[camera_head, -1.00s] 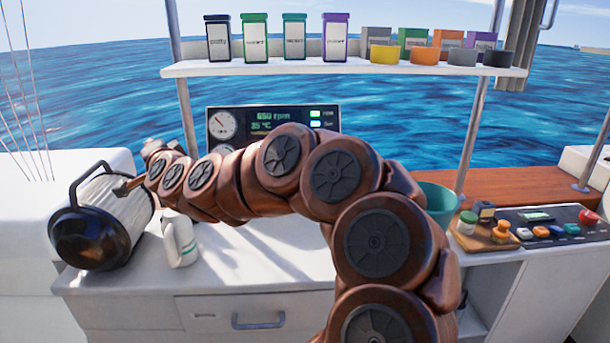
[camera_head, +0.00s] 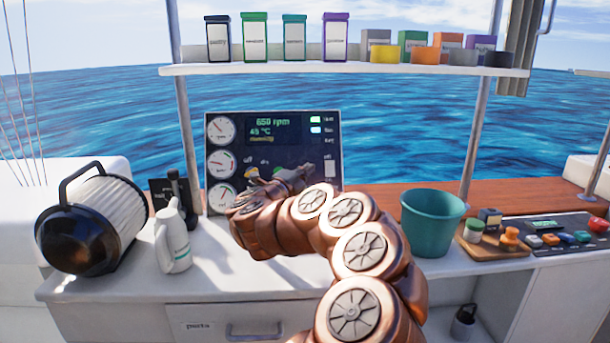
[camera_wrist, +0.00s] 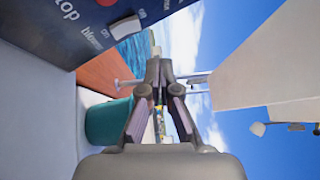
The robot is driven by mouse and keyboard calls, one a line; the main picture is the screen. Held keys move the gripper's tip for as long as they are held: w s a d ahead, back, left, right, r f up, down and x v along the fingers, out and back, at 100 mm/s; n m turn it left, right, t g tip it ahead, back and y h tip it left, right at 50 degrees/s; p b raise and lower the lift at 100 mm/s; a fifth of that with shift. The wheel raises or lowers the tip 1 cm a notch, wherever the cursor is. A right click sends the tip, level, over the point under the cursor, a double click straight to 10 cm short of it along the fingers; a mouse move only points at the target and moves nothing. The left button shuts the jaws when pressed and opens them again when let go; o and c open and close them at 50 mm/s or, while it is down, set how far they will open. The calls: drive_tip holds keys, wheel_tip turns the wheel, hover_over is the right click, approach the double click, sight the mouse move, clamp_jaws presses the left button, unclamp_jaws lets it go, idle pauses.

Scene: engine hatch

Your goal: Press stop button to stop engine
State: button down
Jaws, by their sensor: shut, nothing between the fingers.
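The engine panel (camera_head: 285,150) stands upright at the back of the counter, with gauges on its left and a screen reading about 650 rpm. My gripper (camera_head: 305,175) is in front of its lower right part and hides some of its controls. In the wrist view, my gripper (camera_wrist: 158,75) is shut and empty. The panel's edge (camera_wrist: 60,40) fills the upper left there. A red button (camera_wrist: 107,2) is cut off by the top edge, near lettering ending in "top". A white switch (camera_wrist: 127,28) is beside it. The fingertips appear apart from the button.
A teal bucket (camera_head: 432,225) stands right of my arm. A black-and-white cylinder (camera_head: 95,220) and a white jug (camera_head: 173,240) are on the left counter. A shelf (camera_head: 340,69) with several boxes hangs above the panel. A control board (camera_head: 560,250) is at far right.

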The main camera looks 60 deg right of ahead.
idle(0.3)
drive_tip(key=w+d+f, duration=0.3)
drive_tip(key=w+d, duration=0.2)
drive_tip(key=d, duration=0.1)
drive_tip(key=shift+f, duration=0.3)
drive_tip(key=shift+w+d+f, duration=0.1)
drive_tip(key=shift+d+f, duration=0.05)
drive_tip(key=shift+d, duration=0.05)
idle(1.5)
drive_tip(key=shift+w+d+f, duration=0.1)
drive_tip(key=shift+w+d, duration=0.05)
drive_tip(key=shift+d, duration=0.05)
drive_tip(key=shift+w+d+f, duration=0.3)
drive_tip(key=shift+w+d, duration=0.1)
drive_tip(key=shift+d, duration=0.15)
idle(1.4)
drive_tip(key=shift+a, duration=0.1)
idle(0.4)
drive_tip(key=shift+s+a+r+b, duration=0.3)
drive_tip(key=shift+s+a+r, duration=0.2)
drive_tip(key=shift+s+a, duration=0.25)
drive_tip(key=shift+a, duration=0.1)
